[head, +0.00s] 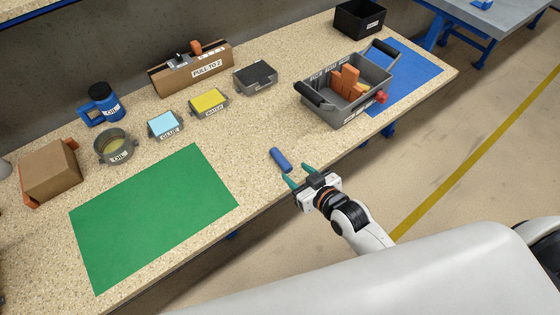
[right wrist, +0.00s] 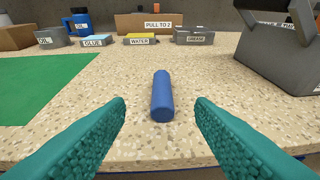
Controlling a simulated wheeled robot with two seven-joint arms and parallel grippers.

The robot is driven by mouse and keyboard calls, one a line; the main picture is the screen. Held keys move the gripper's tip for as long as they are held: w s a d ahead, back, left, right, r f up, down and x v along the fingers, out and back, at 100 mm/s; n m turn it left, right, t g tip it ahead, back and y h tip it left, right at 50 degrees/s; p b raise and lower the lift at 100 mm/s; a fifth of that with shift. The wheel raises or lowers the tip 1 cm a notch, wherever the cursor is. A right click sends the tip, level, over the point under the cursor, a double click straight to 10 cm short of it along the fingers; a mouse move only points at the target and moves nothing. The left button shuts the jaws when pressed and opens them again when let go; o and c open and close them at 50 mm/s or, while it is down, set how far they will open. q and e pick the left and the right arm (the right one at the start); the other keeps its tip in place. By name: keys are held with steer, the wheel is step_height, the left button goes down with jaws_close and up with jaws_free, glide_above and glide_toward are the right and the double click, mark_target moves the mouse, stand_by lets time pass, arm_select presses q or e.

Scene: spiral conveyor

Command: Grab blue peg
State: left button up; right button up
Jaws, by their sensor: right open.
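The blue peg (head: 279,160) lies on its side on the speckled workbench near its front edge, right of the green mat. In the right wrist view the blue peg (right wrist: 162,97) lies lengthwise away from me, centred between the fingers. My right gripper (head: 299,175) is open at the bench's front edge, its green fingertips just short of the peg and pointing at it. In the right wrist view the two fingers (right wrist: 160,118) are wide apart with nothing between their pads; the peg is beyond and apart from them. My left gripper does not show.
The green mat (head: 150,215) is bare. Labelled containers, including a yellow-topped one (head: 209,101), stand behind. The bench around the peg is clear.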

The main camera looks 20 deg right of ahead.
mark_target(282, 159)
steer(key=x, duration=0.3)
steer(key=shift+w+d, duration=0.1)
steer(key=shift+x, duration=0.95)
steer(key=x, duration=0.4)
steer(key=shift+w, duration=0.15)
steer(key=shift+r, duration=0.1)
steer(key=shift+c, duration=0.3)
steer(key=c, duration=1)
